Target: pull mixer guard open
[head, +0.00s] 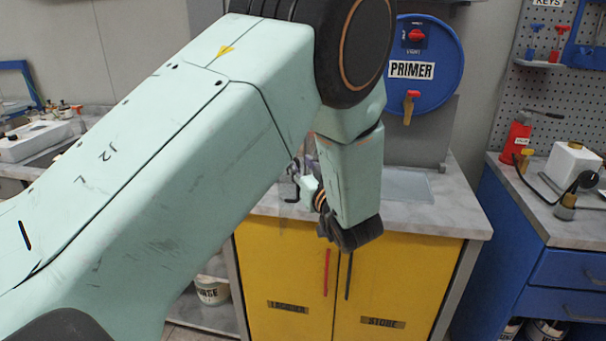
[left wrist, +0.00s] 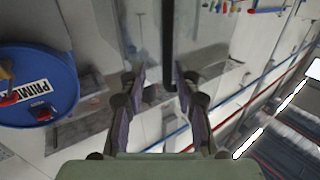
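My left gripper (left wrist: 159,72) is open in the left wrist view, its two dark fingers apart. A black bar (left wrist: 168,42) runs down between the fingertips and ends there; I cannot tell whether it touches a finger. A clear, see-through panel beside the bar (left wrist: 205,45) looks like the mixer guard, with faint edges. In the head view my left arm crosses the picture and hides most of the mixer area. Only a small part of the left gripper (head: 303,186) shows past the wrist. My right gripper is in neither view.
A blue PRIMER drum (head: 425,70) with a tap hangs behind the counter (head: 450,205). A yellow cabinet (head: 290,260) is below it. A blue bench (head: 545,240) with a red bottle (head: 516,140) stands at the right.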

